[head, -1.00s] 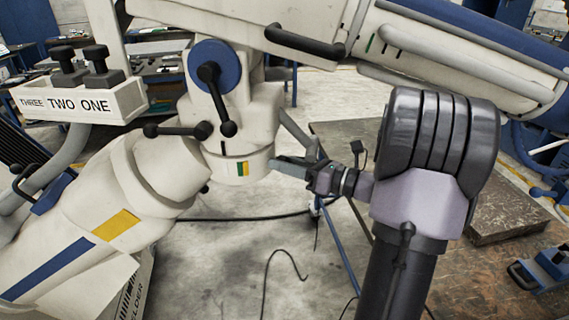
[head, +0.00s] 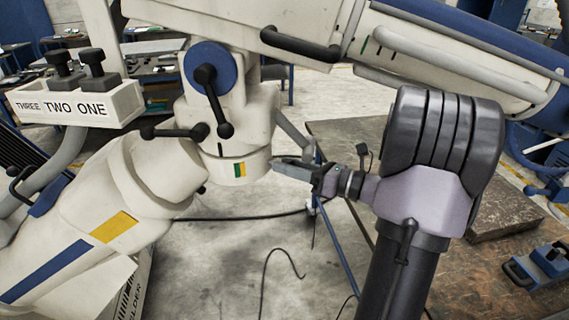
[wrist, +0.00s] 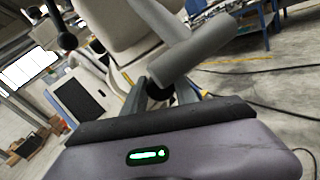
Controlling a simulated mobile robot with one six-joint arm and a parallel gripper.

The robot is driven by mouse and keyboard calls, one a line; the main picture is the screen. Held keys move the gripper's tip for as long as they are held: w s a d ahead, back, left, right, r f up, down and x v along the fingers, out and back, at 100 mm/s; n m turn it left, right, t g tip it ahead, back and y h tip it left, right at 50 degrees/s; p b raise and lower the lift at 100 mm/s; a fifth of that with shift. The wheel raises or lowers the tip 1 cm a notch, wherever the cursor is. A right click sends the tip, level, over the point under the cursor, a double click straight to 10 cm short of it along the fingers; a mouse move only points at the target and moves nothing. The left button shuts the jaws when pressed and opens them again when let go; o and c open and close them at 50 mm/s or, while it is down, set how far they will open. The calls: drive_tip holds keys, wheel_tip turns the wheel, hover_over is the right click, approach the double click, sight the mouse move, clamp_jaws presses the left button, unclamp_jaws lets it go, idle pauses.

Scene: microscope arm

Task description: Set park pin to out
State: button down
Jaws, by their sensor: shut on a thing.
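The white microscope joint (head: 232,165) stands left of my gripper in the head view, with a green and yellow mark (head: 239,170) on its lower collar. My gripper (head: 280,168) points left at the right side of this collar. In the wrist view its two fingers (wrist: 160,95) are closed around a small dark round piece (wrist: 158,91), which seems to be the park pin's knob. The fingers hide most of it, and the pin's shaft does not show. A grey cylindrical bar (wrist: 196,50) passes just above the fingers in the wrist view.
A grey strut (head: 294,135) slants down just behind my gripper. Black knobbed levers (head: 208,85) stick out of the joint at left. A white box labelled THREE TWO ONE (head: 75,105) hangs at upper left. A long white microscope arm (head: 440,50) runs overhead to the right.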

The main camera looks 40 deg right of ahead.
drive_tip(key=c, duration=1)
unclamp_jaws()
drive_tip(key=shift+o, duration=0.2)
drive_tip(key=p+v, duration=0.3)
drive_tip(key=v, duration=1.4)
drive_tip(key=shift+s, duration=0.25)
